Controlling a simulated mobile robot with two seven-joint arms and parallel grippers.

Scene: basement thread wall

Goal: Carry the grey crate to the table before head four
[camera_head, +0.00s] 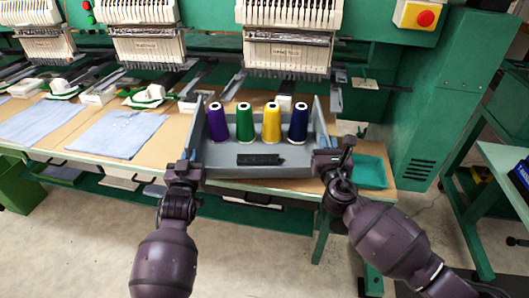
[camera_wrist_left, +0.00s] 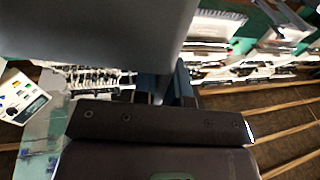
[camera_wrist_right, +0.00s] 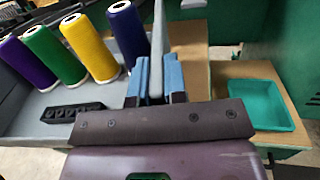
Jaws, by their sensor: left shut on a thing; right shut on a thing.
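The grey crate (camera_head: 300,171) is held level between my two grippers, over the front edge of the tan table (camera_head: 362,105) before the rightmost head in view. Purple (camera_head: 218,124), green (camera_head: 245,122), yellow (camera_head: 271,123) and navy (camera_head: 298,123) thread cones stand upright in it. My left gripper (camera_head: 184,172) is shut on its left wall, which fills the top of the left wrist view (camera_wrist_left: 100,35). My right gripper (camera_head: 330,160) is shut on its right wall, also seen in the right wrist view (camera_wrist_right: 158,45). Whether the crate's underside touches the table is hidden.
A teal tray (camera_head: 369,171) sits on the table just right of the crate. Blue cloths (camera_head: 118,133) lie on the table to the left. The embroidery head (camera_head: 288,50) is behind the crate. A green machine cabinet (camera_head: 440,110) and a side table (camera_head: 508,165) stand at right.

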